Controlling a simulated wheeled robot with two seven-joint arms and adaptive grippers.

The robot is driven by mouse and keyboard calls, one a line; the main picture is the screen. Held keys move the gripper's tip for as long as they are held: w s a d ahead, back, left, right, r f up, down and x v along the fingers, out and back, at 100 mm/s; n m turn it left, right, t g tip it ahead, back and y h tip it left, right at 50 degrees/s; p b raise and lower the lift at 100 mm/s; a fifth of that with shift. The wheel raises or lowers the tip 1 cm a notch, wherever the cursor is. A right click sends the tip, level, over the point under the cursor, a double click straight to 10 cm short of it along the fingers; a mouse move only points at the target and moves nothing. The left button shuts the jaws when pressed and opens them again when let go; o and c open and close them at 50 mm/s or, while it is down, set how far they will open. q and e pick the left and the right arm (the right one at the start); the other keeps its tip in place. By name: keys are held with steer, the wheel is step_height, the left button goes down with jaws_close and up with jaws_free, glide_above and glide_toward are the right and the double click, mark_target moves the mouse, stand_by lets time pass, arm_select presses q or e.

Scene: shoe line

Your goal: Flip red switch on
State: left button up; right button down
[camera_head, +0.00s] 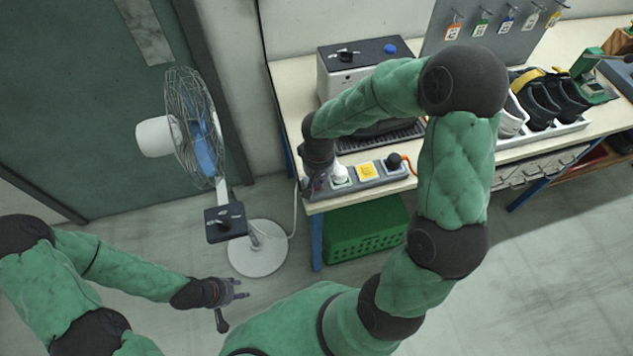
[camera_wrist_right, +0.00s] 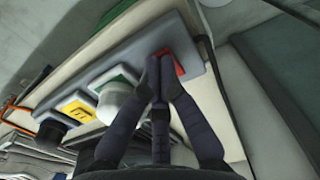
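The red switch (camera_wrist_right: 178,68) sits at the end of a grey panel strip, set in a red part partly covered by my right gripper's fingertips. My right gripper (camera_wrist_right: 160,62) has its fingers drawn together, tips at the switch; I cannot tell whether they press on it. In the head view the right gripper (camera_head: 312,186) points down at the left end of the grey strip (camera_head: 384,178), and the red switch is hidden there. My left gripper (camera_head: 240,290) is low at the left, fingers spread and empty, away from the table.
The strip also carries a white round part on green (camera_head: 340,173), a yellow part (camera_head: 367,171) and a black knob (camera_head: 394,160) with an orange cable. A fan (camera_head: 258,255) stands left of the table. A green crate (camera_head: 367,232) is below it.

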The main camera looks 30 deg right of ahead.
steer(key=shift+f+b, duration=0.35)
steer(key=shift+f, duration=0.05)
steer(key=shift+r, duration=0.15)
steer(key=shift+r+p, duration=2.55)
steer(key=shift+r, duration=0.85)
steer(key=shift+f, duration=0.1)
steer(key=s+a+f+y, duration=0.1)
steer(key=s+a+f, duration=0.2)
steer(key=f, duration=0.5)
steer(key=s+a+f+y+b, duration=0.1)
steer(key=s+a+f, duration=0.3)
steer(key=a+f, duration=0.2)
steer(key=s+a+f+y+b, duration=0.1)
steer(key=s+a+f, duration=0.3)
steer(key=f, duration=0.6)
steer(key=shift+s+a+y, duration=0.15)
steer(key=shift+a+y, duration=0.35)
steer(key=shift+a, duration=0.25)
steer(key=shift+f, duration=0.1)
